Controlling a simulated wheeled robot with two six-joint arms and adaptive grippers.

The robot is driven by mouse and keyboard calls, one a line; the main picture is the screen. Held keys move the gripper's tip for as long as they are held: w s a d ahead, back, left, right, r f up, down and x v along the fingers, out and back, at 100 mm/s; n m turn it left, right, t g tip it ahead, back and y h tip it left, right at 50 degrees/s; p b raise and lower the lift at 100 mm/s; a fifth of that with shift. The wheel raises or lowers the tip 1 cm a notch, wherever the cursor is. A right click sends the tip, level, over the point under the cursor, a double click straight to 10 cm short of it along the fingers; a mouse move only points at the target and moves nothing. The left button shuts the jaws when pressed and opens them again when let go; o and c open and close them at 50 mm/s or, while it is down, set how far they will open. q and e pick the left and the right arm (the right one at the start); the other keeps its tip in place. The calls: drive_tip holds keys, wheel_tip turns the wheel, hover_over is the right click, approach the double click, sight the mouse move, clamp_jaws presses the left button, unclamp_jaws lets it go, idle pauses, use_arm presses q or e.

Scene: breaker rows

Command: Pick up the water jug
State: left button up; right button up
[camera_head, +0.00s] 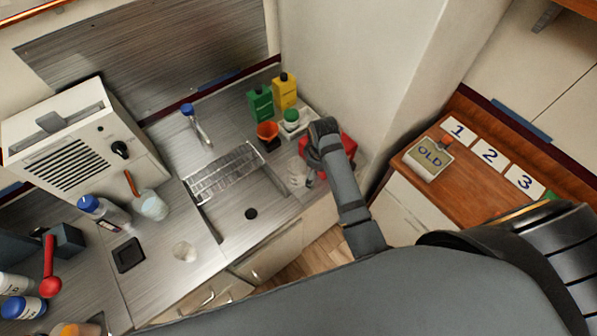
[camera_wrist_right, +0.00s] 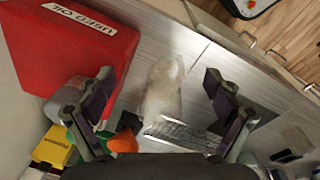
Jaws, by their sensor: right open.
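A translucent whitish object (camera_wrist_right: 163,90), perhaps the water jug, lies on the steel counter between the finger pads of my right gripper (camera_wrist_right: 158,98) in the right wrist view. The gripper is open, with a gap on each side of the object. In the head view a pale clear shape (camera_head: 298,176) shows just left of my right gripper (camera_head: 318,160), and my gripper and arm hide part of that corner. My left gripper is not in view.
A red box marked USED OIL (camera_wrist_right: 75,45) stands close beside the right gripper's left finger.

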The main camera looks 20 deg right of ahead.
drive_tip(key=w+a+r+n+g, duration=0.1)
drive_tip(key=w+a+r+n, duration=0.3)
drive_tip(key=w+a+r, duration=0.15)
hover_over(299, 171)
drive_tip(key=s+a, duration=0.1)
drive_tip(key=s, duration=0.2)
wheel_tip(299, 171, down, 12)
drive_tip(key=shift+r, duration=0.25)
drive_tip(key=c, duration=1.2)
